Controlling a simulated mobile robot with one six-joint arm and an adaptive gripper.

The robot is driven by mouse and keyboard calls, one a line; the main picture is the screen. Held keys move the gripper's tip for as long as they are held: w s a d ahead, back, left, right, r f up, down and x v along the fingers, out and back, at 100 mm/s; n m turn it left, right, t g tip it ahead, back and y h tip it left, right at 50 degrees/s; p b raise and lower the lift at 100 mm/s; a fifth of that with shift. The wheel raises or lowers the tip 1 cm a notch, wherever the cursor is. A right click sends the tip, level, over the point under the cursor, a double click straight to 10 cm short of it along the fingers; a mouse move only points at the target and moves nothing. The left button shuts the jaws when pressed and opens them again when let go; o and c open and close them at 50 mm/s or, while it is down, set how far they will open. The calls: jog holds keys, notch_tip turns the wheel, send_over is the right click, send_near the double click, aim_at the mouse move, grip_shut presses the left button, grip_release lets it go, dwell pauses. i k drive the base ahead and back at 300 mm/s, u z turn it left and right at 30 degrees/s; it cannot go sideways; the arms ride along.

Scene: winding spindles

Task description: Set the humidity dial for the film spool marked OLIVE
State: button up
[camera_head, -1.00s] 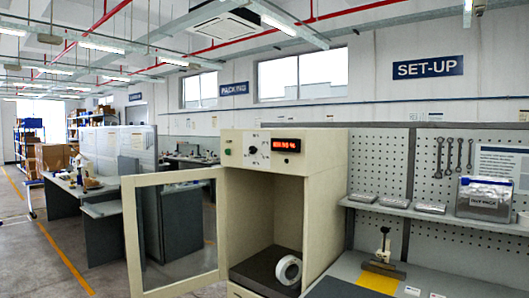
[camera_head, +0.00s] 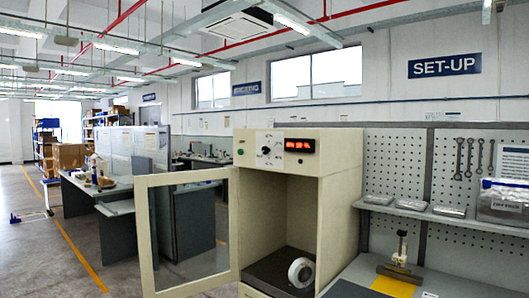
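A beige cabinet (camera_head: 342,205) stands in the middle of the view with its glazed door (camera_head: 143,240) swung open to the left. Its upper panel carries a dial (camera_head: 266,150) with a dark knob, a green button (camera_head: 240,151) and a lit red display (camera_head: 299,145) whose digits are too blurred to read. A white spool (camera_head: 301,272) stands on edge on the dark floor inside the cabinet. I cannot read any OLIVE marking on it. My gripper is not in view.
A workbench on the right bears a small clamp-like fixture (camera_head: 401,249) and a yellow patch. A shelf (camera_head: 440,214) holds flat packs and a bag (camera_head: 503,200). Wrenches hang on the pegboard. The open door occupies space left of the cabinet; aisle floor lies further left.

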aim_at(266, 150)
jog(key=u, duration=0.05)
jog(key=i, duration=0.95)
jog(key=z, duration=0.05)
